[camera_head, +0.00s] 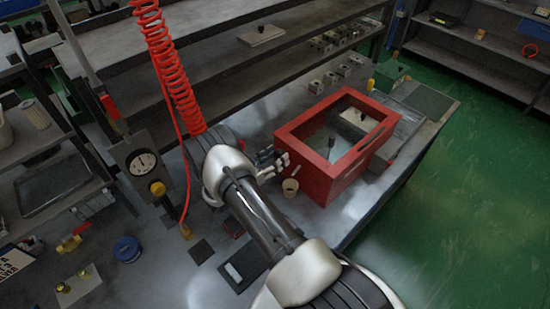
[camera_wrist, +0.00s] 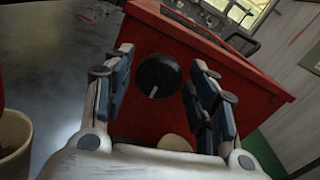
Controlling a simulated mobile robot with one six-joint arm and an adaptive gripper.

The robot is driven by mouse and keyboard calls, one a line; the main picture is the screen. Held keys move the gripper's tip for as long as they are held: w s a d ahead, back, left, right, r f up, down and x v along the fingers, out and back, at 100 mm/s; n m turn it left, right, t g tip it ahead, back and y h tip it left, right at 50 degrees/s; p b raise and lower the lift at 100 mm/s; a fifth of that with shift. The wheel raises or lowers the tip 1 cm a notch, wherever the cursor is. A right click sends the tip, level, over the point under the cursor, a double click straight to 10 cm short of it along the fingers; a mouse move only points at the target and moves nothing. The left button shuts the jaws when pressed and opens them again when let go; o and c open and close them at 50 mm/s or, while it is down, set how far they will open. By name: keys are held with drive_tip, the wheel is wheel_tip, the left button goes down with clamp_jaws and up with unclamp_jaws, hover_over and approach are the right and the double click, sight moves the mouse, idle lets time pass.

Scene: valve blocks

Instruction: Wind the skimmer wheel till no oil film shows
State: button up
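The red open-topped tank (camera_head: 318,190) stands on the metal bench in the head view. Its red front wall also fills the middle of the wrist view (camera_wrist: 222,58). The skimmer wheel is a round black knob (camera_wrist: 158,76) with a pale line on its face, mounted on that wall. My gripper (camera_wrist: 160,62) is open and empty, with one finger on each side of the wheel in the picture. I cannot tell whether the fingers touch it. In the head view my gripper (camera_head: 272,160) is close to the tank's left side. I cannot make out an oil film inside the tank.
A small tan cup (camera_head: 290,187) stands beside the tank, below my gripper. A blue round object (camera_head: 127,249) lies on the bench at lower left.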

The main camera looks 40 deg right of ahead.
drive_tip(key=c, duration=0.8)
drive_tip(key=shift+o, duration=0.2)
drive_tip(key=shift+f+m+b, duration=0.15)
drive_tip(key=shift+m+b, duration=0.7)
drive_tip(key=shift+m, duration=0.65)
drive_tip(key=o, duration=1.1)
drive_tip(key=shift+c, duration=0.2)
drive_tip(key=s+a, duration=0.1)
drive_tip(key=a, duration=1.1)
drive_tip(key=shift+s, duration=0.4)
